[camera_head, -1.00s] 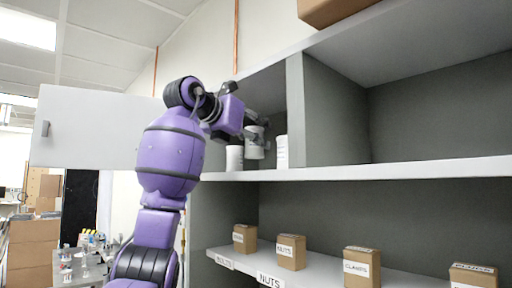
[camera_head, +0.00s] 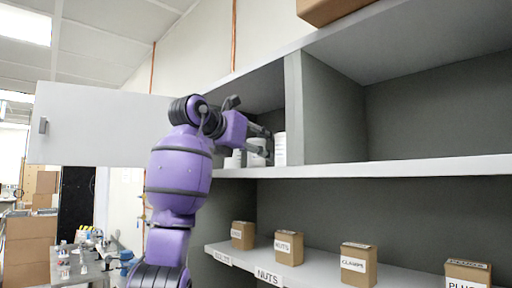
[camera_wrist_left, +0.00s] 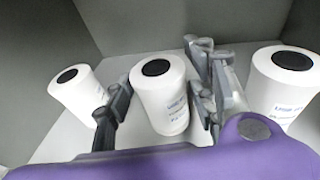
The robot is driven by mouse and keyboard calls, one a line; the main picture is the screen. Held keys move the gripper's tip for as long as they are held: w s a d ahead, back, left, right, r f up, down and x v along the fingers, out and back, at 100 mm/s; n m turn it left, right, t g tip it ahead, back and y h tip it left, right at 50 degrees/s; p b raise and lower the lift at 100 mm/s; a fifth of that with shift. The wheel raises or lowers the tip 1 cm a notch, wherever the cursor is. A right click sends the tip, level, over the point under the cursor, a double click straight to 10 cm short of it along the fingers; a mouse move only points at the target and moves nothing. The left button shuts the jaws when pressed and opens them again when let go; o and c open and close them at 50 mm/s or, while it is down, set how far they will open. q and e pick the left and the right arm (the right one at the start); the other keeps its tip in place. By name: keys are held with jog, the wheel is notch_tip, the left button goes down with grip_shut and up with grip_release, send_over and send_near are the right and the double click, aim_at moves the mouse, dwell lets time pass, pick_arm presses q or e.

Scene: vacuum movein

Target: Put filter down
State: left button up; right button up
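A white cylindrical filter (camera_wrist_left: 160,98) with a dark round hole in its top stands upright between the fingers of my left gripper (camera_wrist_left: 165,95) in the left wrist view. The fingers are spread on both sides of it, with narrow gaps low down. In the head view the left gripper (camera_head: 262,142) is inside the upper left cabinet compartment, at the filter (camera_head: 256,152), which it partly covers. A second filter (camera_wrist_left: 78,92) stands to the left and a third (camera_wrist_left: 284,82) to the right. My right gripper is not in view.
The upper shelf (camera_head: 390,168) carries the filters, with a divider (camera_head: 296,110) right of them. An open white door (camera_head: 95,125) is at the left. Labelled cardboard boxes (camera_head: 289,247) stand on the lower shelf. The upper right compartment looks empty.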

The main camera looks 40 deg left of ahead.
pick_arm(q)
jog(key=shift+o, duration=0.2)
jog(key=shift+r, duration=0.2)
jog(key=s+r+b, duration=0.1)
jog(key=s+r, duration=0.1)
jog(key=s, duration=0.9)
jog(key=shift+s, duration=0.4)
jog(key=shift+r, duration=0.1)
